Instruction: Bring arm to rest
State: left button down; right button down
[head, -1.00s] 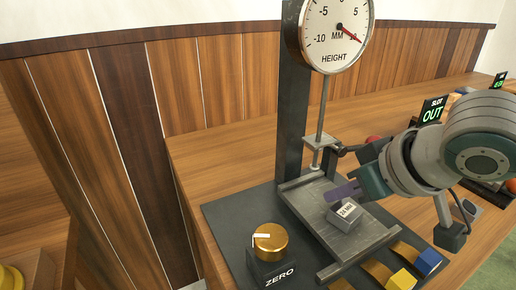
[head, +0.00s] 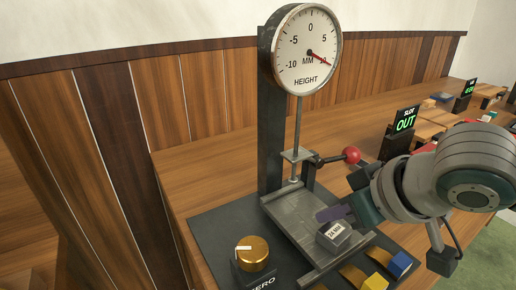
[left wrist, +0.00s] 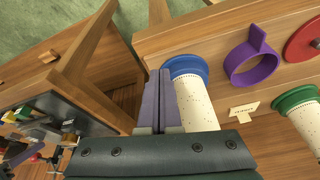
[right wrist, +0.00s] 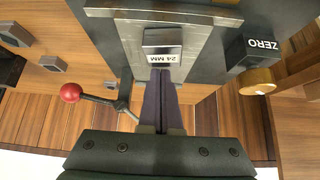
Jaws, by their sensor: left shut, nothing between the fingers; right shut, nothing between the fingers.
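My right gripper (head: 326,215) comes in from the right in the head view, over the metal plate of the height gauge (head: 285,222). Its purple fingers are shut and empty, close beside a small grey block labelled 24 MM (head: 334,236). The right wrist view shows the shut fingers (right wrist: 160,80) just below the block (right wrist: 162,45); whether they touch it I cannot tell. In the left wrist view my left gripper (left wrist: 160,80) is shut and empty, beside a white dotted cylinder with a blue rim (left wrist: 196,100). The left gripper is outside the head view.
The gauge dial (head: 307,50) stands on a dark column above the plate. A red-knobbed lever (head: 352,155) and a gold ZERO knob (head: 253,253) flank it. A sign reading OUT (head: 405,120) stands behind my right arm.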

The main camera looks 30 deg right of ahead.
jog(key=p+v, duration=0.2)
jog(key=v, duration=0.7)
jog(key=s+a+r+n+g+p, duration=0.1)
jog(key=s+a+r+g+p, duration=0.3)
jog(key=s+a+p, duration=0.6)
notch_tip(320, 180, up, 36)
jog(key=s+d+p, duration=0.1)
jog(key=d+p, duration=0.1)
jog(key=p, duration=3.1)
jog(key=shift+s, duration=0.35)
